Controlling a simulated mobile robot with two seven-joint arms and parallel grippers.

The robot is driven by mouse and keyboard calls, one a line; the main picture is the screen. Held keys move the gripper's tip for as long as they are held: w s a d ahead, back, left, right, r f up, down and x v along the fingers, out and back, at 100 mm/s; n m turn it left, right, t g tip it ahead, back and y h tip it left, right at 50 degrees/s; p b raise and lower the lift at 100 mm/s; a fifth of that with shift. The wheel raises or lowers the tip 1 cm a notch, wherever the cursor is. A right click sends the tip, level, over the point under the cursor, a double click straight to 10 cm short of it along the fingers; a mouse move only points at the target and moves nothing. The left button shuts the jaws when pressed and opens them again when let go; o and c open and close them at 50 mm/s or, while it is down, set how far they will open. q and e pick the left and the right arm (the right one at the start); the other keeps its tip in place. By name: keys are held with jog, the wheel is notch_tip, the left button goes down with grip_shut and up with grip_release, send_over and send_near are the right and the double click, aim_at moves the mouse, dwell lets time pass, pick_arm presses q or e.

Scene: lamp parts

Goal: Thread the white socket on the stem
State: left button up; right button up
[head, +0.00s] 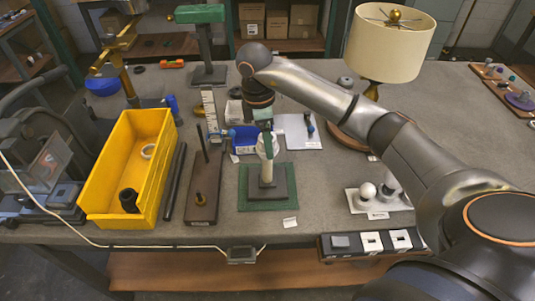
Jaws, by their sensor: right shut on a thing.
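My right gripper (264,125) reaches in from the right and points down over the middle of the table. It is shut on the white socket (268,148). The socket is right at the top of the pale upright stem (267,172), roughly in line with it. I cannot tell whether its lower end only touches the stem top or sits around it. The stem stands on a dark square base (280,190) on a green mat (247,204). My left gripper is not in view.
A yellow bin (103,166) with a black part and a pale ring stands left. A wooden board with a thin rod (203,188) lies between bin and mat. A shaded lamp (389,45) stands back right. White bulbs (367,191) are on a holder right.

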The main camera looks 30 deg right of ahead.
jog(key=shift+s+a+f, duration=0.15)
jog(key=shift+s+f, duration=0.05)
jog(key=shift+f, duration=0.1)
jog(key=m, duration=0.3)
jog(key=o, duration=1.2)
jog(key=shift+o, duration=1.1)
jog(key=shift+w+r, duration=0.1)
jog(key=shift+w, duration=0.05)
